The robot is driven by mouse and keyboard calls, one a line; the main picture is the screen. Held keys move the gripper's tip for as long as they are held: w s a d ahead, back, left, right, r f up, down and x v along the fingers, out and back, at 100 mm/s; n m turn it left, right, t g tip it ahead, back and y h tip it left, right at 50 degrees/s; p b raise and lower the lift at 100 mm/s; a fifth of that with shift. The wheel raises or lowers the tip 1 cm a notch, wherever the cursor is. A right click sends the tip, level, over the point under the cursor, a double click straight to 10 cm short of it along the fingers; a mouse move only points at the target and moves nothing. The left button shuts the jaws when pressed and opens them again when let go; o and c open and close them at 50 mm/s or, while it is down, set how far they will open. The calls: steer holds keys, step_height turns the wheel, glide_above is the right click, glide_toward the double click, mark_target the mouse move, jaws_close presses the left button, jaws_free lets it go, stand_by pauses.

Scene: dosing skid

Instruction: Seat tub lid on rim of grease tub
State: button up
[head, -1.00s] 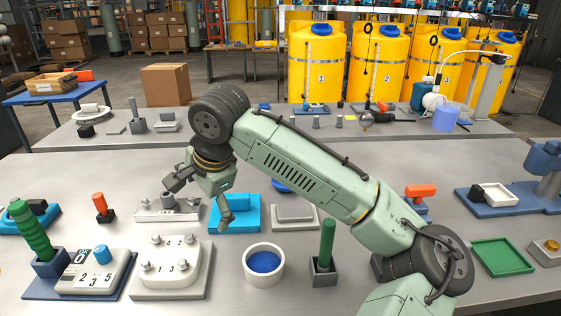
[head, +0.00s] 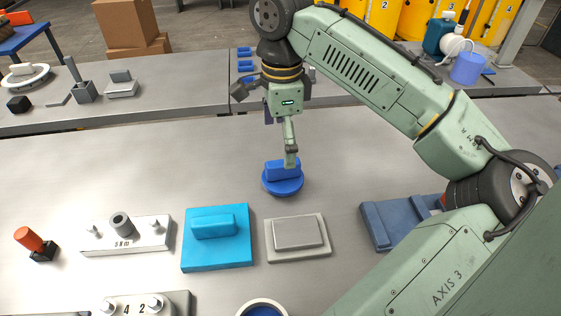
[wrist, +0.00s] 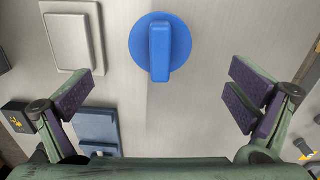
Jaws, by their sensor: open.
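The blue tub lid (head: 283,183), a round disc with a raised bar handle, lies flat on the steel bench below my gripper (head: 280,142). In the wrist view the lid (wrist: 160,48) is ahead of the open fingers (wrist: 163,93), its handle pointing toward my gripper's base. The fingers are empty and wide apart. One finger overlaps the lid handle in the head view, but I cannot tell whether it touches. The grease tub (head: 244,308), white-rimmed with blue inside, is cut off at the bottom edge of the head view.
A cyan block with a handle (head: 216,251) and a grey plate (head: 297,233) stand between lid and tub. A blue base (head: 385,222) lies right of them, near my arm.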

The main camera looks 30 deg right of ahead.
mark_target(283, 174)
step_height(283, 174, down, 5)
steer(key=shift+s+r, duration=0.15)
steer(key=shift+d+f+p, duration=0.15)
steer(key=shift+f+p, duration=0.75)
steer(key=shift+f, duration=1.95)
steer(key=c, duration=1.3)
